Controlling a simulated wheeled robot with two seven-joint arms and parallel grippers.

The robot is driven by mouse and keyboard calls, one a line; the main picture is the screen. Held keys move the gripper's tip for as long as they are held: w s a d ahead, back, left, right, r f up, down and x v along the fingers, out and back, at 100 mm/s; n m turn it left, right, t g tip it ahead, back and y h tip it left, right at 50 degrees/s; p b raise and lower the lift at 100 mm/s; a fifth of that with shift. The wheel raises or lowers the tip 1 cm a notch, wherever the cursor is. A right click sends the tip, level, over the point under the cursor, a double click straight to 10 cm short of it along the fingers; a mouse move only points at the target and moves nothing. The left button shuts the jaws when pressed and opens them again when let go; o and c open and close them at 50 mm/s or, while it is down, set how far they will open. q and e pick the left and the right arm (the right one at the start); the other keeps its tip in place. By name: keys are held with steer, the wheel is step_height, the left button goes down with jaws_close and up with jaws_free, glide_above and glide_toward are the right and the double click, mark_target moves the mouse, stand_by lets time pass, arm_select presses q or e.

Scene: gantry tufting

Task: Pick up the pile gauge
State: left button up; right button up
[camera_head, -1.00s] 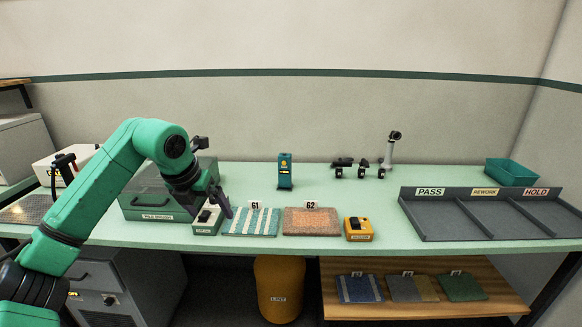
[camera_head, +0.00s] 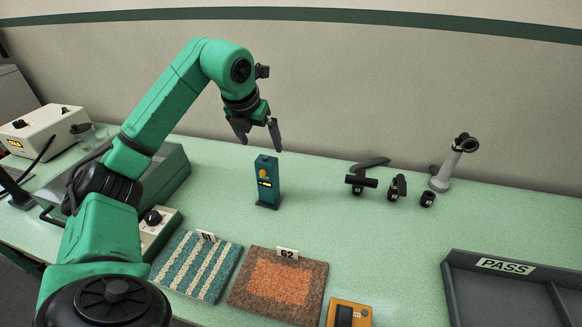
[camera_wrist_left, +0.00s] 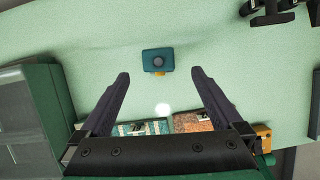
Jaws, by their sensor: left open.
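The pile gauge (camera_head: 267,182) is a small upright teal device with a yellow button and a lit display, standing on the green table in the head view. In the left wrist view the pile gauge (camera_wrist_left: 158,61) shows from above, beyond and between the fingertips. My left gripper (camera_head: 261,146) is open and empty, held above the gauge and apart from it. Its two dark fingers (camera_wrist_left: 160,76) are spread in the wrist view. My right gripper is in neither view.
A striped sample (camera_head: 196,264) and an orange-brown sample (camera_head: 277,285) lie in front of the gauge. A yellow device (camera_head: 349,314) and a grey PASS tray (camera_head: 457,290) are to the right. Black tools (camera_head: 362,183) and a grey stand (camera_head: 441,180) stand at the back right.

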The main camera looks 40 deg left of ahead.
mark_target(264, 161)
arm_select(q)
steer(key=shift+w+f, duration=0.25)
steer(key=shift+w, duration=0.1)
steer(key=f, duration=0.2)
steer(key=f+p, duration=0.1)
steer(key=f, duration=0.3)
steer(key=shift+w+a+p, duration=0.3)
steer(key=shift+a+p, duration=0.05)
steer(key=shift+p, duration=0.05)
steer(key=p+x, duration=0.2)
steer(key=x, duration=0.4)
steer(key=shift+w+r+p, duration=0.1)
steer(key=shift+w+p, duration=0.1)
steer(key=shift+p, duration=0.15)
steer(key=shift+f, duration=0.5)
steer(key=shift+w, duration=0.1)
steer(key=c, duration=0.4)
jaws_close()
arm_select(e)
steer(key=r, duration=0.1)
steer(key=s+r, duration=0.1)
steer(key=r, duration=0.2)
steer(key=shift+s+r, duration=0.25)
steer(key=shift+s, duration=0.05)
